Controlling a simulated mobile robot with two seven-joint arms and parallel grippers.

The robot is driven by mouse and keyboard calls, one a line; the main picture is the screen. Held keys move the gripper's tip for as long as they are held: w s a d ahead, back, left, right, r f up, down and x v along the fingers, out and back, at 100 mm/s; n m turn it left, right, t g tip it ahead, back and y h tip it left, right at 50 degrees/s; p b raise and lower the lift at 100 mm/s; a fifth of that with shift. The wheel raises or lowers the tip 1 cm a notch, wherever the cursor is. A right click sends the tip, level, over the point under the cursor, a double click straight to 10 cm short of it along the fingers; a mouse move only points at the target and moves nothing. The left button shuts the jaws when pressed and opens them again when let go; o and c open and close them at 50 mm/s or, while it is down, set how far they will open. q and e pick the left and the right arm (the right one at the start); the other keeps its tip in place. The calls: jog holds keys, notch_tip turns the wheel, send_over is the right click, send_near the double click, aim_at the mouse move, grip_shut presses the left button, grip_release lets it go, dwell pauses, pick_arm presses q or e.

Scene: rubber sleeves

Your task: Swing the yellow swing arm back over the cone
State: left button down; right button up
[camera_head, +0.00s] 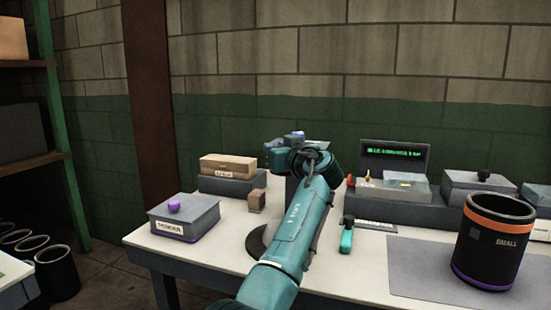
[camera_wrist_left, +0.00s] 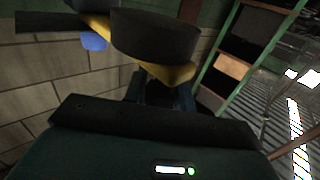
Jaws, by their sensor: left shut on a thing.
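My left gripper (camera_wrist_left: 160,92) is at the bottom middle of the left wrist view, its fingers dark and partly hidden. They are shut on the yellow swing arm (camera_wrist_left: 180,75), a yellow bar that shows under a thick black disc (camera_wrist_left: 157,36). A small blue part (camera_wrist_left: 94,41) hangs to the left of the disc. In the head view my teal left arm reaches over the table, and its wrist covers the gripper and most of the device behind it. Only a grey-blue bit of that device (camera_head: 280,143) shows. I cannot make out the cone in either view. My right gripper is out of view.
A black SMALL bin (camera_head: 492,245) stands on a grey mat at the right of the white table (camera_head: 215,263). A purple-knobbed box (camera_head: 183,217) and a cardboard box (camera_head: 228,165) are at the left.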

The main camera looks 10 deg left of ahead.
pick_arm(q)
jog(key=shift+d, duration=0.2)
dwell(0.4)
jog(key=c, duration=1.1)
grip_release()
jog(key=shift+c, duration=0.2)
jog(key=v, duration=1.3)
jog(key=shift+d+b, duration=0.2)
jog(key=shift+b, duration=0.1)
